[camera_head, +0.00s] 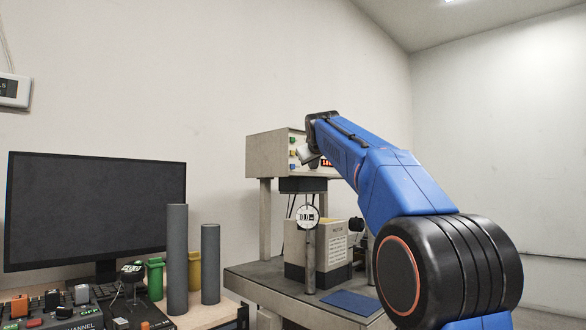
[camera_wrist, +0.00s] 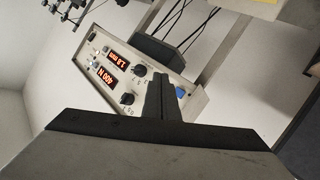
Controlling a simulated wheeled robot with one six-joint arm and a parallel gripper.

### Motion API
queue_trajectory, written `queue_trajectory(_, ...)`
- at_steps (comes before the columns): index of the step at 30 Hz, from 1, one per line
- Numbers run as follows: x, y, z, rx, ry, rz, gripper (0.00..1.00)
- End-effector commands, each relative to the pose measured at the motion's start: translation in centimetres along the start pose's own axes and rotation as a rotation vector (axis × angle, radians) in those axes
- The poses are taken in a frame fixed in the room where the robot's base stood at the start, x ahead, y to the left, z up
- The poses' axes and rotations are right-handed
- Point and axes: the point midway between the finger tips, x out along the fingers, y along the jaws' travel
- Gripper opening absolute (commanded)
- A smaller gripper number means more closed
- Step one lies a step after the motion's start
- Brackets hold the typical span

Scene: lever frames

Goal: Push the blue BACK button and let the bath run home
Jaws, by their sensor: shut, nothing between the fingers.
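The control box (camera_head: 270,155) stands high on its frame in the head view, with green, yellow and blue buttons at the left of its face. The blue button (camera_wrist: 181,92) shows in the wrist view at the near end of the tilted panel (camera_wrist: 122,68). My gripper (camera_wrist: 161,80) is shut and empty, its fingertips just left of the blue button in the picture. I cannot tell whether they touch anything. The arm hides much of the panel in the head view. A beige box (camera_head: 338,243), possibly the bath, sits below on the bench.
The panel carries red displays (camera_wrist: 117,61) reading 1.8 mm and 400 N, and dark knobs (camera_wrist: 139,71). A round gauge (camera_head: 307,217) stands before the beige box. A blue mat (camera_head: 351,302) lies on the bench. A monitor (camera_head: 95,210) and grey cylinders (camera_head: 177,260) stand left.

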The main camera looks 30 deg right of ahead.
Motion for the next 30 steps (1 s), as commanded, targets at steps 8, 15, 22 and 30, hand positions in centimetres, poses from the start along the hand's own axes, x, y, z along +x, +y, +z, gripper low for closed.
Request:
queue_trajectory(8,2.4,-1.8,-1.7,-0.001,-0.001,-0.001,0.00)
queue_trajectory(15,3.9,-2.8,-2.8,-0.001,0.000,-0.001,0.00)
queue_trajectory(22,4.3,-3.1,-3.1,0.000,-0.001,0.000,0.00)
queue_trajectory(30,4.3,-3.2,-3.1,0.000,-0.001,0.000,0.00)
